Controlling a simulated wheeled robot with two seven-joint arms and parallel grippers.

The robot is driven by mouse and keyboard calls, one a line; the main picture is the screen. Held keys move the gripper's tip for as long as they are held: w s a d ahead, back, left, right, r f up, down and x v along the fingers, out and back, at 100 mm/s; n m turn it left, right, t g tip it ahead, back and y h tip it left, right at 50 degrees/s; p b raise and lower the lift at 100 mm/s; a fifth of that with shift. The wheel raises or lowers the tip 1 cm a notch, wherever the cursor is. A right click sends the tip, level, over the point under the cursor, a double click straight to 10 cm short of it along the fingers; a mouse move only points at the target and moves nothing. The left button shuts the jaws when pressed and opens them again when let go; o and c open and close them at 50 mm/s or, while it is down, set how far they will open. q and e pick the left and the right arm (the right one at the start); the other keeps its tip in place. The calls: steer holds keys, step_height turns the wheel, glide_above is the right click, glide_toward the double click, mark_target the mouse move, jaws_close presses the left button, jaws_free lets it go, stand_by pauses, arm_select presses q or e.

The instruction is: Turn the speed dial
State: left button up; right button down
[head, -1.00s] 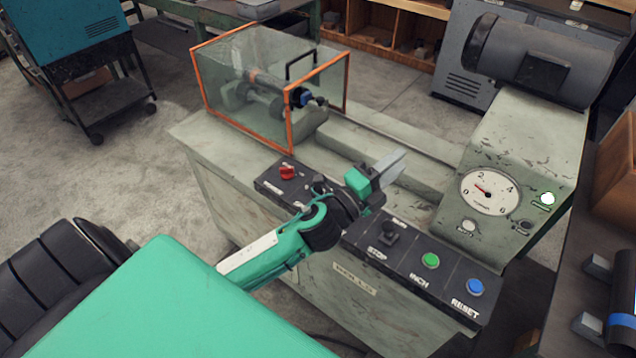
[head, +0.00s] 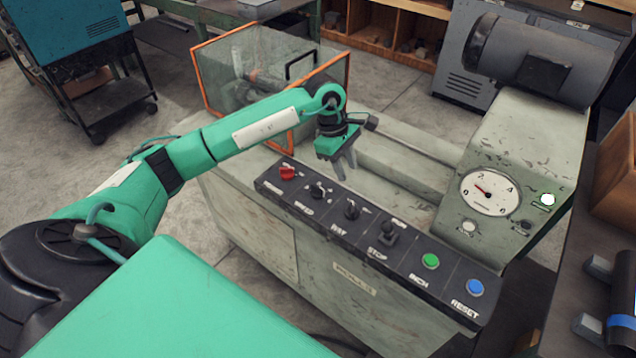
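The control panel (head: 420,268) runs along the front of the grey-green machine. Its second control from the left is a small black knob (head: 317,191), whose blurred label looks like SPEED. A similar black knob (head: 351,209) sits to its right. My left gripper (head: 348,172) points down behind the panel's left half, above and a little beyond the two knobs. Its two fingers look slightly apart with nothing between them, and they touch no knob. The round gauge (head: 489,192) has its needle pointing to the upper left. My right gripper is not in view.
The panel also has a red switch (head: 288,172), a black stop control (head: 388,234), a green button (head: 430,261) and a blue reset button (head: 475,287). An orange-framed clear guard (head: 225,75) stands behind my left arm. A motor (head: 540,60) tops the right end.

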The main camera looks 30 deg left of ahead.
mark_target(318, 186)
arm_select(q)
steer(key=a+r+y, duration=0.2)
steer(key=a+y, duration=0.1)
steer(key=a, duration=0.5)
steer(key=shift+g, duration=0.4)
step_height(318, 186, down, 14)
steer(key=p, duration=0.3)
steer(key=shift+w+r+p, duration=0.1)
steer(key=shift+p, duration=0.2)
steer(key=shift+c, duration=0.2)
jaws_close()
